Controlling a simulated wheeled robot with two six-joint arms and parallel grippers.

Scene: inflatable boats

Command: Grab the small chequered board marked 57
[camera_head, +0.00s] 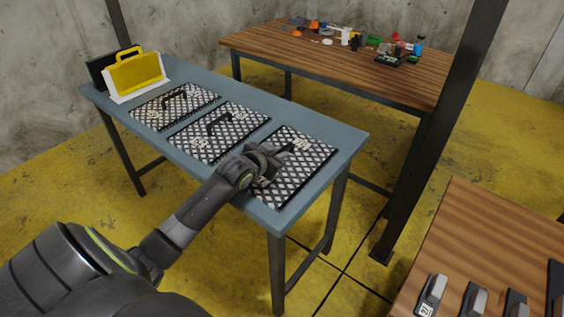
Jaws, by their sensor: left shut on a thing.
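Three black-and-white chequered boards with dark handles lie in a row on the blue-grey table (348,137): the left board (150,112), the middle board (190,141) and the right board (313,165). Each has a pale marking, too small to read, so I cannot tell which is 57. My left gripper (281,158) is over the right board and shut on its handle, which the gripper partly hides. The right board appears to lie flat on the table. My right gripper is not in view.
A yellow case (136,74) stands in a white holder at the table's far left end, beside a dark panel (103,68). A wooden table (260,41) with small items stands behind. A dark post (440,140) rises at right. Another wooden table (480,230) holds several small blocks.

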